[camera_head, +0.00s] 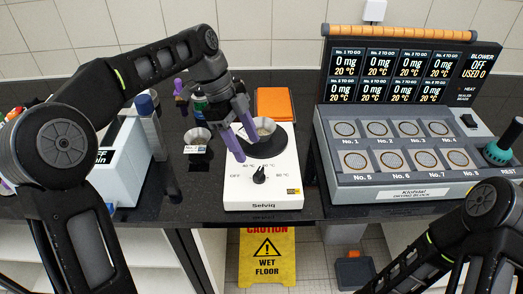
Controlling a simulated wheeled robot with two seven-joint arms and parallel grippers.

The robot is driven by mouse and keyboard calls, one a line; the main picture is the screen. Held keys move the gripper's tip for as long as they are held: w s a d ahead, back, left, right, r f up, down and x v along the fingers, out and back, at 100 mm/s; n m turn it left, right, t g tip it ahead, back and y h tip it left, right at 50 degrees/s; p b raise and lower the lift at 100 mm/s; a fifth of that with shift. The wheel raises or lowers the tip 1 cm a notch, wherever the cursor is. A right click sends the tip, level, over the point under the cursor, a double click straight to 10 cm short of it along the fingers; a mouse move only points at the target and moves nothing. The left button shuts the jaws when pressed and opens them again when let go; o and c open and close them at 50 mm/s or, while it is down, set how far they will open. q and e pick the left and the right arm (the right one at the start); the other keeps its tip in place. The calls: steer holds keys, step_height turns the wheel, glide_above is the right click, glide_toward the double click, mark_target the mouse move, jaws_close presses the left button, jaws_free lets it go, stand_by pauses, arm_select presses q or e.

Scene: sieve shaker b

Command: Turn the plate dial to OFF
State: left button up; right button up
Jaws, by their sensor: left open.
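The plate dial (260,175) is a small black knob on the sloped front of the white Selviq hot plate (234,196). Printed marks run around it, with OFF at its left, two temperatures above it and another at its right. The exact mark it points to is hard to tell. My left gripper (248,149), with purple fingers, is open and empty above the plate's near edge, up and left of the dial and apart from it. The fingers partly hide the black round plate top (277,141). My right gripper is out of view; only my right arm shows at bottom right.
A metal dish (265,125) sits on the plate top. A small labelled bowl (197,136) stands left of it, and an orange block (276,102) behind. The grey drying block (400,190) with several sieves stands right. A yellow wet-floor sign (267,259) is below the counter.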

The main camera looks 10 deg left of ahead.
mark_target(259, 171)
arm_select(q)
steer(key=b+x, duration=0.1)
steer(key=x, duration=0.1)
steer(key=shift+s+d+f+b, duration=0.1)
steer(key=shift+s+f+b, duration=0.15)
steer(key=shift+f+b, duration=0.1)
steer(key=shift+p+x, duration=0.5)
steer(key=shift+x, duration=2)
steer(key=shift+c, duration=0.5)
jaws_close()
